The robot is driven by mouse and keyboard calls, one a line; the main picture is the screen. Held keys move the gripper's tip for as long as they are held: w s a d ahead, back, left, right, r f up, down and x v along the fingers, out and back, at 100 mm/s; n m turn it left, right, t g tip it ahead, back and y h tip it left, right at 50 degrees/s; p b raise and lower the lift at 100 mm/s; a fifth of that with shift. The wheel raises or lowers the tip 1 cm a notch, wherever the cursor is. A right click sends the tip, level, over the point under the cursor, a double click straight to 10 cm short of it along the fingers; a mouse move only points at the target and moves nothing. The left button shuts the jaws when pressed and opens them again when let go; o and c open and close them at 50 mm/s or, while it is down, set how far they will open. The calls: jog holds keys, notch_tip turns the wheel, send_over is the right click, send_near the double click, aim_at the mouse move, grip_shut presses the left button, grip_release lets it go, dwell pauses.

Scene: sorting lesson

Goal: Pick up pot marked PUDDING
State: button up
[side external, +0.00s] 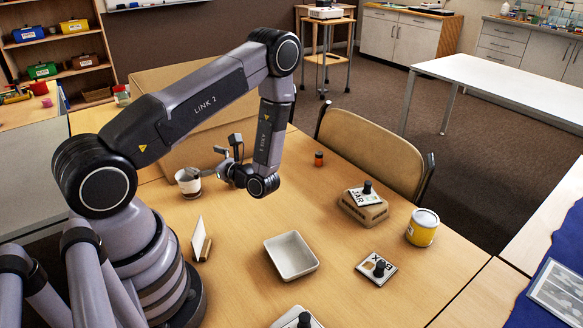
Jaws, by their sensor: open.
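No PUDDING marking is readable in the side external view, so I cannot tell for certain which thing is that pot. A small white pot with a dark lower part (188,181) stands upright on the table, left of my gripper. My gripper (213,164) is open and points left, low over the table, with its fingers close to this pot; whether they touch it is unclear. A yellow can with a white upper band (421,229) stands at the table's right side, far from my gripper.
A shallow white tray (291,258) lies mid-table. A JAR plate with a black knob (363,198) rests on a brown block; a BOX plate (376,269) lies nearer. A small orange bottle (319,159), card stand (201,240) and large cardboard panel (190,130) stand around. A chair (370,146) borders the table.

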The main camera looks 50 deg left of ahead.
aim_at(196, 187)
jog(key=f, duration=0.3)
jog(key=f+m, duration=0.1)
jog(key=f, duration=0.3)
jog(key=f+m+t, duration=0.1)
jog(key=f, duration=0.2)
jog(key=shift+s+a+f+y, duration=0.25)
jog(key=shift+y, duration=0.05)
jog(key=shift+s+a+f, duration=0.2)
jog(key=shift+a+f, duration=0.1)
jog(key=shift+a, duration=0.35)
jog(key=shift+x, duration=3.05)
jog(key=c, duration=0.8)
